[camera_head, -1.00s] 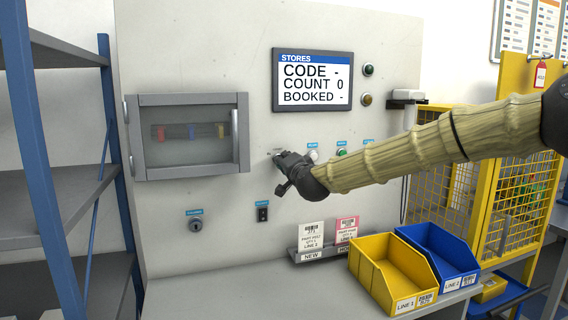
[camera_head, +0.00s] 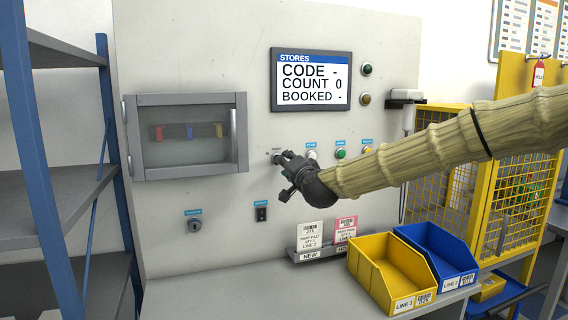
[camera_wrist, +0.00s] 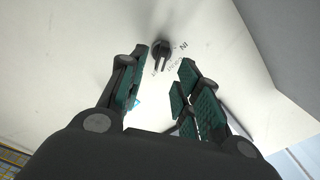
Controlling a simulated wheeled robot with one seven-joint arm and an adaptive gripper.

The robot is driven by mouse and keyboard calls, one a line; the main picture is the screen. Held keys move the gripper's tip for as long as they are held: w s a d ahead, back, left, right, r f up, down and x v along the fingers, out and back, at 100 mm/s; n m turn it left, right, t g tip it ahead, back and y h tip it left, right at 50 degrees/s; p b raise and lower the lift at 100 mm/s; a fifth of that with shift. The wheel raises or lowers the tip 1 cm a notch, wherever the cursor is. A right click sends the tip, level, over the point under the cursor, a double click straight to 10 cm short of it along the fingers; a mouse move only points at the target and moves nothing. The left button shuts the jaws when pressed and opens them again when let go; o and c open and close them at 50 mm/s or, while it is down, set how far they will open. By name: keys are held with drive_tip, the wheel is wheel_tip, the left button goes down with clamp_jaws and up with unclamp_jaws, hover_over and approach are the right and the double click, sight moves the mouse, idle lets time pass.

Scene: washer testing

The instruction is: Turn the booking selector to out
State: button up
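The booking selector (camera_wrist: 161,50) is a small dark knob with a pointer on the pale panel in the wrist view. The word IN is printed beside it, to the right; other lettering near it is too small to read. My gripper (camera_wrist: 163,70) is open, with a finger on each side of the picture and the selector near the gap between the tips. I cannot tell whether the tips touch it. The display (camera_head: 311,80) reads BOOKED with a dash.
White, green and other buttons (camera_head: 341,154) sit right of my gripper. A key switch (camera_head: 195,224) and black rocker (camera_head: 262,212) are lower left. A windowed box (camera_head: 190,136) is at left. Yellow (camera_head: 390,272) and blue (camera_head: 440,255) bins stand on the shelf.

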drive_tip(key=v, duration=0.8)
